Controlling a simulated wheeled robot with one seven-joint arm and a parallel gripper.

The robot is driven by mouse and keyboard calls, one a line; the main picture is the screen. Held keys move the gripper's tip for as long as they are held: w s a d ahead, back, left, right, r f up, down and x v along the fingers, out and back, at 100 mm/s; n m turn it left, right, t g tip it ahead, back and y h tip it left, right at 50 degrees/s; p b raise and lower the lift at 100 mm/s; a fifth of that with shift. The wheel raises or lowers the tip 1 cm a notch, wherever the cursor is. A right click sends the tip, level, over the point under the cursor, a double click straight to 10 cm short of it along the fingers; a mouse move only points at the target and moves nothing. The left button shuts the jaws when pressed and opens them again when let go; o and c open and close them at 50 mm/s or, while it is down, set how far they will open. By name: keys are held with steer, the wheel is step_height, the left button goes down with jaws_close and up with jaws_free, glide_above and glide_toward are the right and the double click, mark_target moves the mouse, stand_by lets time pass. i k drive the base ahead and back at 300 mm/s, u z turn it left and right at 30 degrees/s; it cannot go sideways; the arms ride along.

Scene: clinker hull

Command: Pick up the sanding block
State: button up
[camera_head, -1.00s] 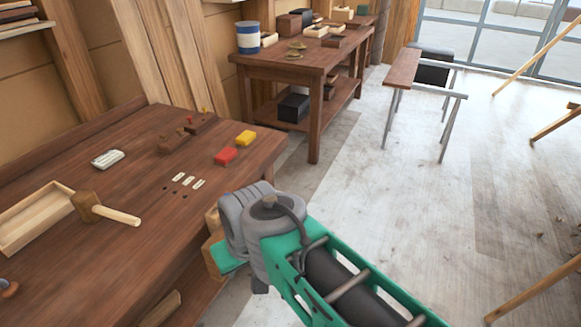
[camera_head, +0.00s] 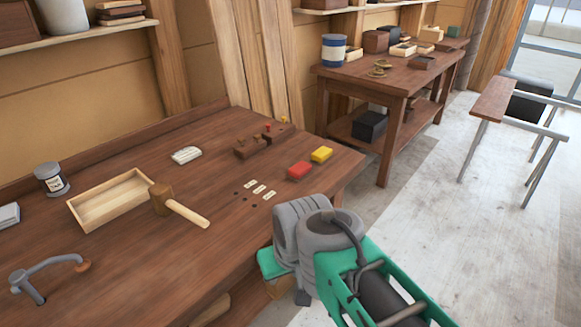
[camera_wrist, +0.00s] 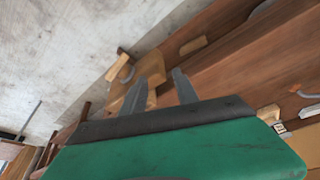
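I cannot tell for sure which is the sanding block. My gripper (camera_wrist: 167,76) shows in the wrist view with its two grey fingers apart and nothing seen between them. In the head view, my arm is at the bench's front right edge, apart from these blocks, and the fingers are hidden.
A wooden mallet (camera_head: 179,206) rests by a shallow open tray (camera_head: 82,216). A tin (camera_head: 50,179) and a grey clamp-like tool (camera_head: 38,274) are at the left. A brown wooden tool (camera_head: 262,141) lies behind the red block. Open floor (camera_head: 450,220) is at the right.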

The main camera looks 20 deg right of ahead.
mark_target(300, 169)
steer(key=z, duration=0.25)
steer(key=i, duration=0.35)
steer(key=z, duration=0.8)
steer(key=k, duration=1.15)
steer(key=z, duration=0.85)
steer(key=i, duration=1.05)
steer(key=u, duration=1)
steer(key=i, duration=1)
steer(key=u, duration=2.6)
